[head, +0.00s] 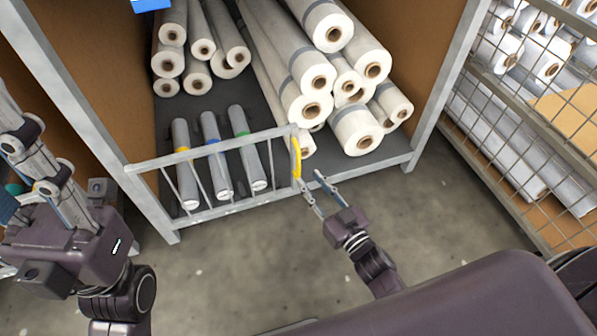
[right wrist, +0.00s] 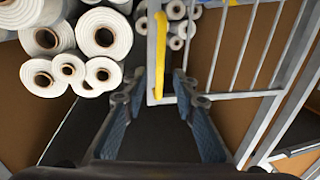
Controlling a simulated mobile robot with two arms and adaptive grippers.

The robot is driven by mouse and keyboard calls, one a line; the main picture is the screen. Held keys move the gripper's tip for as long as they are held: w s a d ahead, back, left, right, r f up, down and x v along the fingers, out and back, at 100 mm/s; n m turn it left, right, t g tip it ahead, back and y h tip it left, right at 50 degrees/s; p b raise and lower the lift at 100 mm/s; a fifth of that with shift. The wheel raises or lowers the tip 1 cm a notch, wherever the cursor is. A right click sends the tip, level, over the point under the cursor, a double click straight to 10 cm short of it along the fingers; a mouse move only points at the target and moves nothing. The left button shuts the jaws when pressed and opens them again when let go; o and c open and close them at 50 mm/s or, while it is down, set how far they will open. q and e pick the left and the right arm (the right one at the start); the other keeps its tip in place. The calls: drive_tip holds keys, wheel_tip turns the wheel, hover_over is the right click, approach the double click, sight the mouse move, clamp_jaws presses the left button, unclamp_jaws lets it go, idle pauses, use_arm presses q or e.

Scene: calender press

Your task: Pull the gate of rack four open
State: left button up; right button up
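A low grey barred gate (head: 215,148) spans the left part of the rack's front, roughly in line with it. Its yellow handle (head: 296,157) stands upright at the gate's right end. My right gripper (head: 318,193) is open and empty just in front and to the right of the handle. In the right wrist view the handle (right wrist: 160,54) shows beyond and between the two spread fingertips (right wrist: 155,82), apparently apart from them. My left gripper (head: 45,185) is at the left edge, away from the gate; its finger opening is unclear. No rack number is readable.
The rack holds several white rolls (head: 357,130) on the right and three grey tubes with coloured bands (head: 215,155) behind the gate. A wire mesh cage (head: 530,130) with rolls stands at right. The concrete floor (head: 230,270) before the gate is clear.

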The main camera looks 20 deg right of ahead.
sight(298, 165)
drive_tip(key=b+x, duration=0.2)
drive_tip(key=x, duration=0.5)
drive_tip(key=shift+w, duration=0.15)
drive_tip(key=shift+c, duration=0.2)
clamp_jaws()
